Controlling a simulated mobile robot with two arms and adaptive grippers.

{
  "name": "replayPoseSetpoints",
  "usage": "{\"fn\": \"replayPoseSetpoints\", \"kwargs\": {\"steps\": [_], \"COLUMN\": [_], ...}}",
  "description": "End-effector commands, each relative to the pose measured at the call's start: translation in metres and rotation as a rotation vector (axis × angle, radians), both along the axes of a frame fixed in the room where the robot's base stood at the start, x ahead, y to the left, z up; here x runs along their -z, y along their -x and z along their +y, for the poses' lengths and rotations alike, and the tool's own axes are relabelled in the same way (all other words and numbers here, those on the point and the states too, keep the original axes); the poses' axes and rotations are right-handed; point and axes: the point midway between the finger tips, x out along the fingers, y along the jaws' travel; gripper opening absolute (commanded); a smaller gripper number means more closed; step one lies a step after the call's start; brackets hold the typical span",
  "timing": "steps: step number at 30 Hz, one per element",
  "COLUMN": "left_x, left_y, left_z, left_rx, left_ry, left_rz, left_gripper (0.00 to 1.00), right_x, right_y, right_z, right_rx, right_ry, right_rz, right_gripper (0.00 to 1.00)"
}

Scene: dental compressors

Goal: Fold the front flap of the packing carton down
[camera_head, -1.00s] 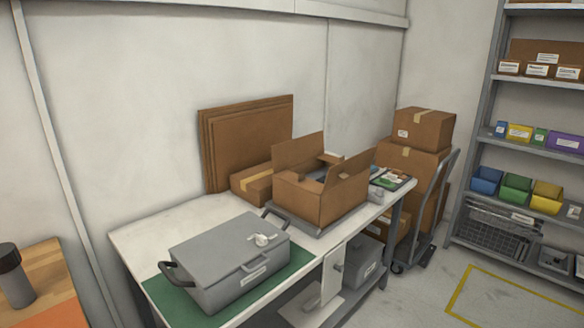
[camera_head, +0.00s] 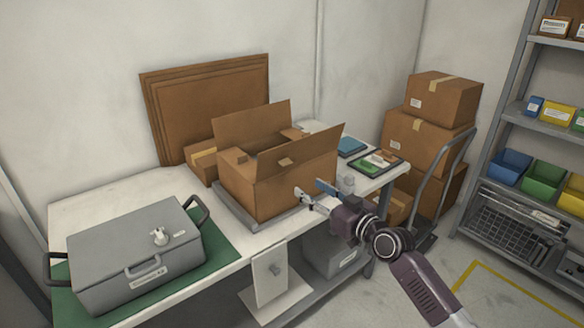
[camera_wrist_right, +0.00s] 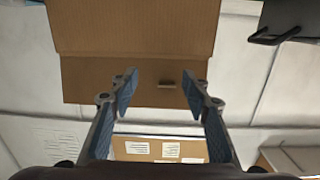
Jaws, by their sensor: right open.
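The open brown packing carton (camera_head: 262,195) stands on a grey plate on the white table. Its front flap (camera_head: 312,146) stands up, tilted outward, with a small tan patch near its lower edge. The back flap (camera_head: 250,127) also stands up. My right gripper (camera_head: 310,194) is open in front of the carton's front side, near its right end. Contact cannot be told. My left gripper is out of view.
A grey case (camera_head: 135,255) sits on a green mat at the table's left. Flat cardboard sheets (camera_head: 210,100) lean on the wall behind. A tray of small items (camera_head: 378,163) is right of the carton. A cart with boxes (camera_head: 425,140) and shelving stand further right.

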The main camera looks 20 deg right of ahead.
Motion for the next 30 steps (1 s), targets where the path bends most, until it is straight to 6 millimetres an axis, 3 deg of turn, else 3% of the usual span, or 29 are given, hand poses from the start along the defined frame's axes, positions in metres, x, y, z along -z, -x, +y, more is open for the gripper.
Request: {"fn": "replayPoseSetpoints", "kwargs": {"steps": [1, 3, 6, 18, 30], "left_x": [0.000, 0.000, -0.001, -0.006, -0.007], "left_y": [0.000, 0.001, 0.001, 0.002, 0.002], "left_z": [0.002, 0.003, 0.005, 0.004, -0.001], "left_rx": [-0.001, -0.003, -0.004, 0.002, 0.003], "left_ry": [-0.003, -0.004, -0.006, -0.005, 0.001], "left_rz": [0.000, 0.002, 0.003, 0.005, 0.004], "left_gripper": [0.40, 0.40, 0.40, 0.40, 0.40], "right_x": [-0.019, -0.035, -0.043, -0.043, -0.041], "right_y": [0.001, 0.001, -0.004, -0.059, -0.071], "right_z": [0.004, 0.008, 0.012, 0.031, 0.036], "right_rx": [-0.016, -0.030, -0.037, -0.035, -0.035], "right_ry": [0.001, -0.001, -0.006, -0.005, -0.004], "right_rz": [-0.029, -0.054, -0.065, -0.065, -0.064], "right_gripper": [0.43, 0.43, 0.43, 0.43, 0.43]}}
